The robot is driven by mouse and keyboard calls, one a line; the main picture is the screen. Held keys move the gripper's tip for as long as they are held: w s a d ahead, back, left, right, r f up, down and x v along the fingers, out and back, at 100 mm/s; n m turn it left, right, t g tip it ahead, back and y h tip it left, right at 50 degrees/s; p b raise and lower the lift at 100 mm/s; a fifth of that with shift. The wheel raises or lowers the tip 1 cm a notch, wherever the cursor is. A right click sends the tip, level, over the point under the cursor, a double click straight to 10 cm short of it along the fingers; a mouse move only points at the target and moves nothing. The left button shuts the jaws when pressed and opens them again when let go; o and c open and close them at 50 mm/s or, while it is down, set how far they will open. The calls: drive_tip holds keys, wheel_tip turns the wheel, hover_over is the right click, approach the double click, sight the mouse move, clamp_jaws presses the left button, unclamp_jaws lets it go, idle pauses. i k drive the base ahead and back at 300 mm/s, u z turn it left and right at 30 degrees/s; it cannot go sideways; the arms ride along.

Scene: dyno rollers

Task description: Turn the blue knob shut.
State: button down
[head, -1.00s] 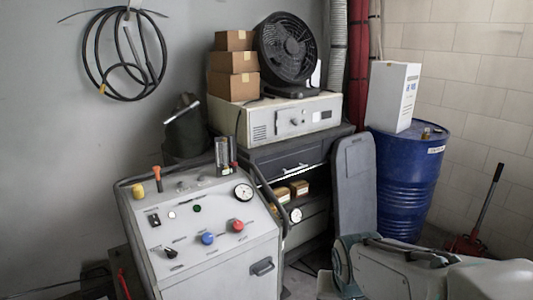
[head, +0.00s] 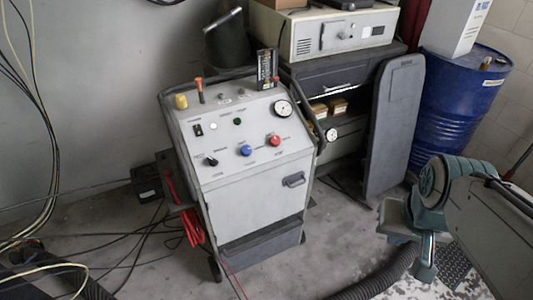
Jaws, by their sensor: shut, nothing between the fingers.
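The blue knob (head: 246,150) sits on the sloped top panel of a grey wheeled machine (head: 255,200), left of centre in the head view. It is small, and how far it is turned cannot be told. My gripper (head: 423,272) hangs low at the right, pointing down, shut and empty. It is well apart from the knob, to the right of the machine and lower in the picture.
A red knob (head: 275,141) is close right of the blue one; a black knob (head: 211,161) is to its left. A gauge (head: 283,108) sits at upper right. Cables (head: 150,235) lie on the floor at left. A dark hose (head: 372,288) crosses the bottom.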

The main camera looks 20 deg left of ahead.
sight(245, 151)
drive_tip(key=z, duration=0.85)
drive_tip(key=k, duration=1.9)
drive_tip(key=u, duration=1.9)
drive_tip(key=i, duration=1.6)
drive_tip(key=z, duration=0.85)
drive_tip(key=i, duration=0.8)
drive_tip(key=z, duration=0.7)
